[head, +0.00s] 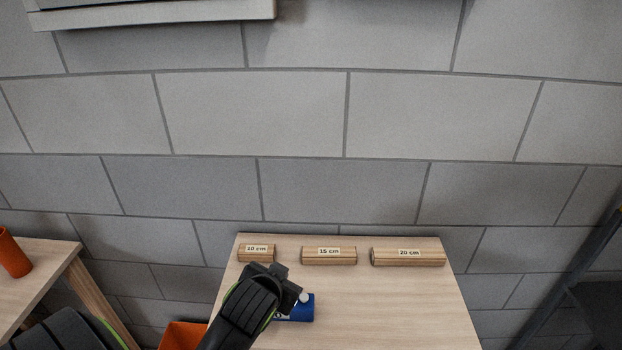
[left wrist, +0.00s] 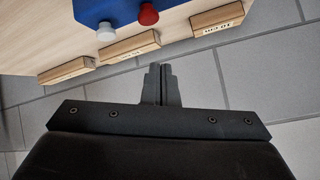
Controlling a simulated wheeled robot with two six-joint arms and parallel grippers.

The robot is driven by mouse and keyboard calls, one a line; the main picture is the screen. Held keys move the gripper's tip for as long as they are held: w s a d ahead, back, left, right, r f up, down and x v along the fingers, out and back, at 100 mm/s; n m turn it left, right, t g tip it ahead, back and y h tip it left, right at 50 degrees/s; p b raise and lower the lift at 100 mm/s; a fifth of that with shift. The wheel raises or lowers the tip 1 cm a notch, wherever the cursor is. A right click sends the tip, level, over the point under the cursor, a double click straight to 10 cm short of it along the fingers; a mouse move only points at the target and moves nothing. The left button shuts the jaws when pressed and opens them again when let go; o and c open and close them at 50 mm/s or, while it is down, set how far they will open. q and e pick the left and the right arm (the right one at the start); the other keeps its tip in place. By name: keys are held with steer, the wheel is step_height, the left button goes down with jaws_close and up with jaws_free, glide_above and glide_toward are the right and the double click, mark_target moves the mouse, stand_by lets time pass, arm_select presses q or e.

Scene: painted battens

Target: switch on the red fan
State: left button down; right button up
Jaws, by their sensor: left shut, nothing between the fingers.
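A blue box (head: 299,312) lies on the wooden table, partly hidden behind my left gripper (head: 287,282). A white round button (head: 304,297) shows on it in the head view. In the left wrist view the blue box (left wrist: 112,9) carries a white button (left wrist: 106,32) and a red button (left wrist: 148,14). My left gripper (left wrist: 160,68) is shut and empty, apart from both buttons in that view. The head view hides the red button. No red fan is visible. My right gripper is out of view.
Wooden battens marked 10 cm (head: 256,255), 15 cm (head: 329,256) and 20 cm (head: 408,257) lie along the table's back edge. The table's right part (head: 400,308) is clear. An orange bin (head: 183,336) stands left of it. An orange cylinder (head: 14,253) stands on another table.

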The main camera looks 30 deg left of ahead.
arm_select(q)
steer(key=w+r+t+y, duration=0.15)
steer(key=w+r, duration=0.25)
steer(key=r, duration=0.4)
steer(key=w+r+n+t+y, duration=0.1)
steer(key=w+r+t, duration=0.25)
steer(key=r, duration=0.45)
steer(key=w+r+t+y, duration=0.1)
steer(key=w+r+t, duration=0.1)
steer(key=w+r, duration=0.5)
steer(key=s+r+n+t+y, duration=0.2)
steer(key=s+r+y, duration=0.1)
steer(key=r, duration=1.1)
steer(key=s+d+r+n+t+y, duration=0.1)
steer(key=s+r+n+t+y, duration=0.1)
steer(key=r, duration=1.2)
steer(key=shift+s+d+n+t+y, duration=0.15)
steer(key=shift+s+n+t+y, duration=0.25)
steer(key=shift+t+y, duration=0.1)
steer(key=w+f+p+x, duration=0.1)
steer(key=f+p+x, duration=0.1)
steer(key=p+x, duration=0.5)
steer(key=x, duration=0.6)
steer(key=shift+w+a+f, duration=0.3)
steer(key=shift+a, duration=0.05)
